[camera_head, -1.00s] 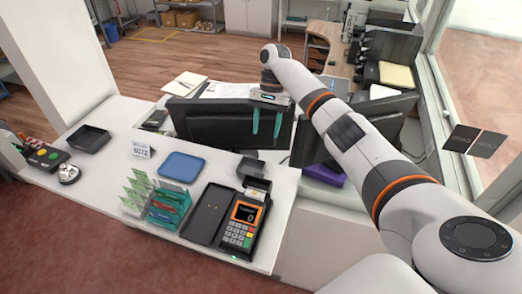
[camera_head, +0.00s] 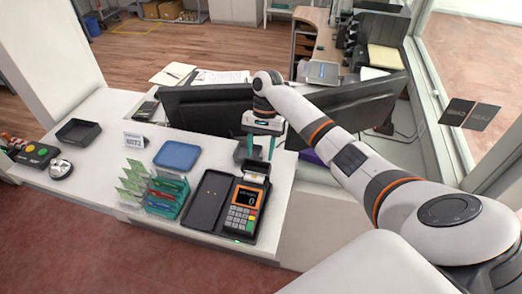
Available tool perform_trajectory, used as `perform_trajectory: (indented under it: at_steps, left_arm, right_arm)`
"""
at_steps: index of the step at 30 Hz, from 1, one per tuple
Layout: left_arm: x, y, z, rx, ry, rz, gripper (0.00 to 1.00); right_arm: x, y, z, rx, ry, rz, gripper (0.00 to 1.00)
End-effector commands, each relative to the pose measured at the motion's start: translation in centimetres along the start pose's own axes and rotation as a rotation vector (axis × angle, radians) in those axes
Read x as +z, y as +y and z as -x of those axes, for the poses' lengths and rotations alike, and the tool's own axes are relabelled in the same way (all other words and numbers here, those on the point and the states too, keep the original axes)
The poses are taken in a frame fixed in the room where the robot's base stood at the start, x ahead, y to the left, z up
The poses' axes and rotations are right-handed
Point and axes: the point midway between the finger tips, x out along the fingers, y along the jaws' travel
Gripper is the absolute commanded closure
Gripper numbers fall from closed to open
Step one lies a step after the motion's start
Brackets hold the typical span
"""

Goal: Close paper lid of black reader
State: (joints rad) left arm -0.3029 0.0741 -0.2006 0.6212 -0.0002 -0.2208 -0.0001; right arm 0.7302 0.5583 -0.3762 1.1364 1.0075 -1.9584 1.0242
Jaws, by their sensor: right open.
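The black reader (camera_head: 242,212) stands at the front right of the white counter, with an orange-framed screen and a keypad. Its paper lid (camera_head: 256,168) looks raised at the reader's back end, with pale paper (camera_head: 251,180) showing in front of it. My right gripper (camera_head: 260,147) has its two teal fingers apart and pointing down. It is empty, just behind and above the back end of the reader, and it partly covers a small dark tray there. I cannot tell whether a finger touches the lid. My left gripper is not in view.
A clear rack of cards (camera_head: 166,195), a blue tray (camera_head: 177,155) and a black tray (camera_head: 79,132) stand further left. Dark monitors (camera_head: 205,104) stand behind the gripper. The counter's right edge is close to the reader.

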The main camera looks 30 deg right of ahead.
Motion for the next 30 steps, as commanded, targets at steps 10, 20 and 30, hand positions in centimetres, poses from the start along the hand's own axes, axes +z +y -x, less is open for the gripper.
perform_trajectory:
  at_steps: [10, 20, 30]
  left_arm:
    - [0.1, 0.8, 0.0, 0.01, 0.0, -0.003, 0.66]
    - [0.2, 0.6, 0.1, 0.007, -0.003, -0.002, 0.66]
    - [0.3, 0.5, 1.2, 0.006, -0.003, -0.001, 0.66]
  right_arm:
    - [0.0, 0.0, 0.0, 0.0, 0.0, 0.0, 0.72]
    - [-0.1, 0.0, 0.1, 0.0, -0.006, 0.001, 0.96]
    - [-1.2, 0.0, 0.1, -0.001, -0.121, 0.004, 0.96]
